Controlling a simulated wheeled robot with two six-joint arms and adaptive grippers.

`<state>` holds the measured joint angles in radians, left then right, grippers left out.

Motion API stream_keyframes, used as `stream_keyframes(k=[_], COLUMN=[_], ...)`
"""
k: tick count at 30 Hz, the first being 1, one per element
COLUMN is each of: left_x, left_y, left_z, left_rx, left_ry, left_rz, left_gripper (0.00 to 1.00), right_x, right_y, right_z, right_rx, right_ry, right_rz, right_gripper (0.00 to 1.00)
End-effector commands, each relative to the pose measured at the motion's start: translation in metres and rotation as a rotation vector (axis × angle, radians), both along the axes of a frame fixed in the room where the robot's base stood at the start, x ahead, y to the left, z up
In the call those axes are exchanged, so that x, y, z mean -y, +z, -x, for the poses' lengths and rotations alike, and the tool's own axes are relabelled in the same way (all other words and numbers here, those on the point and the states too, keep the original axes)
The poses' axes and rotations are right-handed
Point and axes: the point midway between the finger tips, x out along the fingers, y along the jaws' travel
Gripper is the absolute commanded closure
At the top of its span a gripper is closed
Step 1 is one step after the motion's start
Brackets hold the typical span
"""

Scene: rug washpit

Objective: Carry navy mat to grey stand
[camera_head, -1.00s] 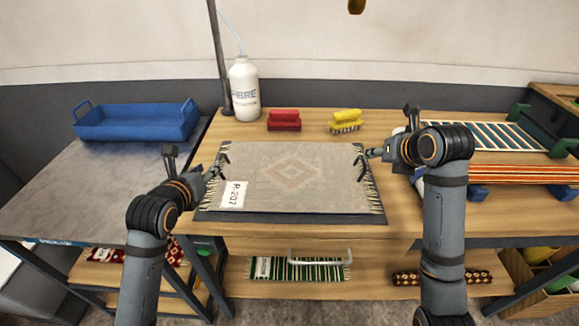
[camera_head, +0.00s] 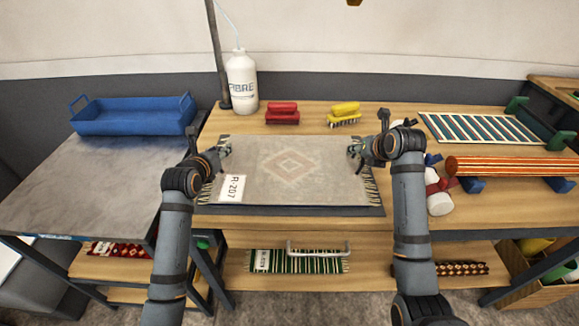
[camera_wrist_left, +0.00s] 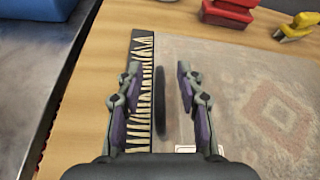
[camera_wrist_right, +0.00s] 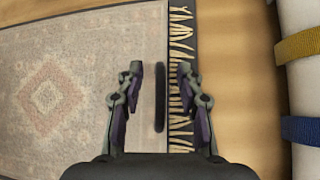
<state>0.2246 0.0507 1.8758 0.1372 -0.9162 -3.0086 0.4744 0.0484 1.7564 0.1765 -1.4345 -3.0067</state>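The dark navy mat (camera_head: 300,210) lies flat on the wooden bench, mostly hidden under a faded rug (camera_head: 325,182) with fringed ends and a tag marked R-207. A dark upright bar stands near each end, between my fingers in the left wrist view (camera_wrist_left: 160,88) and the right wrist view (camera_wrist_right: 160,97). My left gripper (camera_head: 224,150) is open over the left end, fingers apart either side of its bar. My right gripper (camera_head: 355,150) is open the same way over the right end. The grey-topped stand (camera_head: 90,185) is left of the bench.
A blue tray (camera_head: 135,117) stands at the back of the grey top; its front is clear. A white bottle (camera_head: 242,85), red brush (camera_head: 282,114) and yellow brush (camera_head: 344,114) stand behind the mat. White rolls (camera_head: 438,195) and a striped orange rug (camera_head: 505,166) lie right.

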Motion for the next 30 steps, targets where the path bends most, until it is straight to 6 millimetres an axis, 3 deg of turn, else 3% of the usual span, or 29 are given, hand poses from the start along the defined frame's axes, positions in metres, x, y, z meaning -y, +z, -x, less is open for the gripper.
stream_keyframes(k=[7,15,30], left_x=[0.0,-0.0001,-0.0004], left_y=[-0.0004,-0.0003,-0.0004], left_z=[-0.0004,-0.0002,-0.0001], left_rx=[0.0,0.0,-0.001], left_ry=[0.0,0.0,0.0], left_rz=[0.0,0.0,-0.002], left_gripper=[0.63,0.99,1.0], right_x=[0.0,0.0002,0.0007], right_y=[-0.0001,-0.0002,-0.0004], right_z=[-0.0003,-0.0001,-0.0001], right_rx=[0.0,0.0,0.0], right_ry=[0.0,-0.001,-0.001], right_rz=[0.0,0.001,0.003], right_gripper=[0.63,1.0,1.0])
